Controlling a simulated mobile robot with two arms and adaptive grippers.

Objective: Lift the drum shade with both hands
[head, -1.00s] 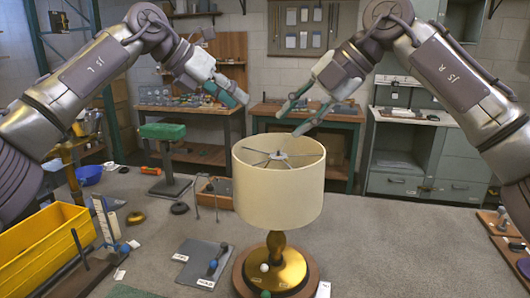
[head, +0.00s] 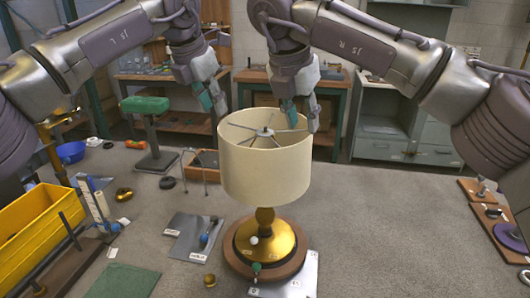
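The cream drum shade (head: 266,176) sits upright on the brass lamp base (head: 265,243), its spoked top ring showing inside the open rim. My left gripper (head: 214,108) points down at the shade's upper left rim, its fingers parted. My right gripper (head: 302,122) points down over the right side of the rim, fingers parted, one seemingly inside the rim and one outside. Whether either gripper touches the shade cannot be told. The shade hides most of the lamp's stem.
A yellow bin (head: 38,240) stands at the left, with a green mat (head: 125,282) and a grey plate (head: 193,236) nearer the lamp. Boards with parts (head: 500,225) lie at the far right. The grey surface right of the lamp is clear.

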